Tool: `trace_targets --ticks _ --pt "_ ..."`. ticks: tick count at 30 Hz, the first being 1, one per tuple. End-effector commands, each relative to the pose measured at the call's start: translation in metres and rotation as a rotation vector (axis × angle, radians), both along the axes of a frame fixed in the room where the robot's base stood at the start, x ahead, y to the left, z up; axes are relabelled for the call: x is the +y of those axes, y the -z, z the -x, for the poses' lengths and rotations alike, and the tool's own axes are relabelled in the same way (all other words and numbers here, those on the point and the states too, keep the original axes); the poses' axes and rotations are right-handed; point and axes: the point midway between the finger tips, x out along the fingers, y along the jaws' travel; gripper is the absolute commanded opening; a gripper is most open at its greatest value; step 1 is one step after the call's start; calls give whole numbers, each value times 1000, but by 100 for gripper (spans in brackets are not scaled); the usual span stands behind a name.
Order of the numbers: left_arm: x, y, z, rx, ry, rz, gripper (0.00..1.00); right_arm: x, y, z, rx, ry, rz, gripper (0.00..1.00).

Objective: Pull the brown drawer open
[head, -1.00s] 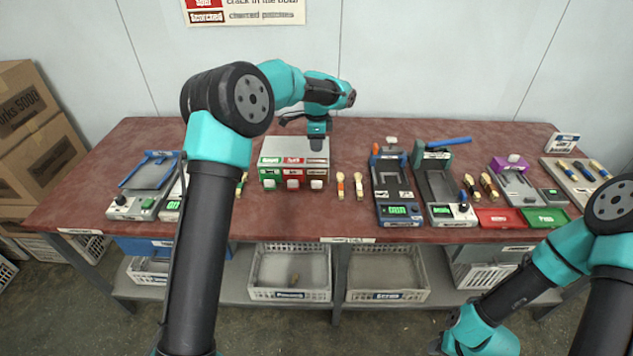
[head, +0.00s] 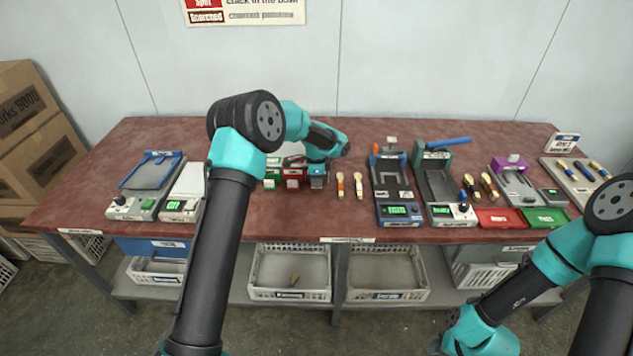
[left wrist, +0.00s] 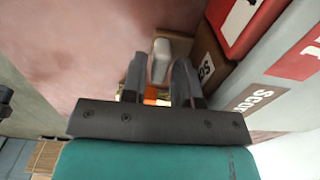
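The grey drawer cabinet (left wrist: 285,75) stands at the back middle of the table, partly covered by my left arm in the head view. Its brown drawer (left wrist: 207,62) shows in the left wrist view beside the red drawer (left wrist: 242,22). A pale handle (left wrist: 160,60) is at the brown drawer's front. My left gripper (left wrist: 160,72) is at this handle, with one finger on each side and some gap visible. In the head view my left gripper (head: 317,180) hides the brown drawer's front. My right gripper is out of the picture; only my right arm shows.
A dark press device (head: 397,213) stands further right. A white-topped device (head: 185,190) is to the left. The tabletop (head: 290,220) in front of the cabinet is clear.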

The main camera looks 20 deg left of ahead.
Motion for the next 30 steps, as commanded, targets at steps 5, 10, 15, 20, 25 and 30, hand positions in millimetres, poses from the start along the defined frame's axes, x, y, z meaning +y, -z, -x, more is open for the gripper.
trace_targets --ticks 5,10,15,20,25,30 --pt "0 10 0 0 -1 0 28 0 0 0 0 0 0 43" --pt "0 11 0 0 0 1 28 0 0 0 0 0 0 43" --pt "0 10 0 0 0 1 20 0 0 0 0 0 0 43" --pt "0 10 0 0 0 1 5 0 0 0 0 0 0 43" --pt "0 10 0 0 0 1 0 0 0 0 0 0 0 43" --pt "0 10 0 -1 0 1 0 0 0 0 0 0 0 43"
